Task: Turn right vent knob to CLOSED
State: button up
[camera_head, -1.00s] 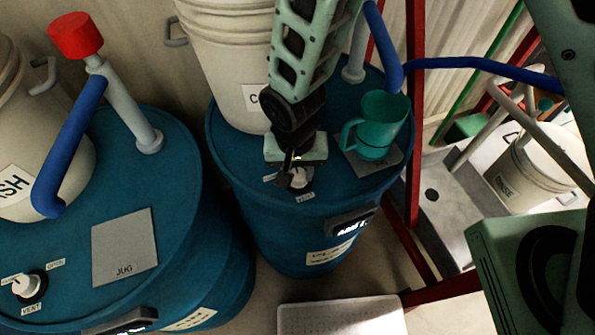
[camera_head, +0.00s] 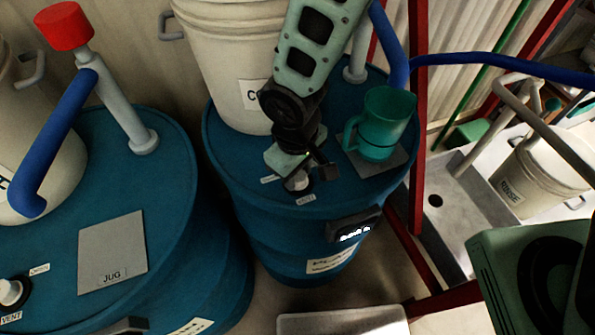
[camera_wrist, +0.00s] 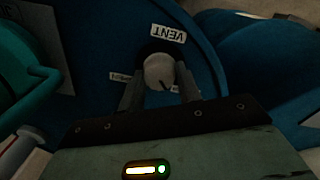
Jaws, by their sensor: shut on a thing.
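The right vent knob (camera_head: 297,182) is a pale round knob on top of the right blue drum (camera_head: 235,165). In the head view my gripper (camera_head: 302,176) is over it and partly hides it. In the wrist view the knob (camera_wrist: 158,70) sits between the two fingers of my gripper (camera_wrist: 159,84), which is shut on it. A dark pointer line on the knob points down and slightly right there. The VENT label (camera_wrist: 168,34) appears upside down. Small labels lie at either side of the knob, partly hidden and too small to read.
A green jug (camera_head: 384,125) stands on a grey pad close right of my gripper. A white bucket (camera_head: 225,65) stands behind it on the same drum. The left drum (camera_head: 165,215) carries its own vent knob (camera_head: 10,292). A red post (camera_head: 418,130) rises at the right.

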aim_at(296, 177)
jog(key=shift+n, duration=0.5)
jog(key=o, duration=1)
jog(key=shift+r, duration=0.15)
notch_tip(296, 177, up, 17)
jog(key=b, duration=0.3)
jog(key=shift+s+a+b, duration=0.15)
jog(key=shift+s+b, duration=0.05)
jog(key=shift+b, duration=0.1)
jog(key=shift+r, duration=0.1)
jog(key=s+d+f+m+b, duration=0.2)
jog(key=s+d+f+b, duration=0.2)
jog(key=s+d+f, duration=0.3)
jog(key=s+d, duration=0.3)
jog(key=d, duration=0.2)
jog(key=shift+f+y, duration=0.2)
jog(key=shift+y, duration=0.2)
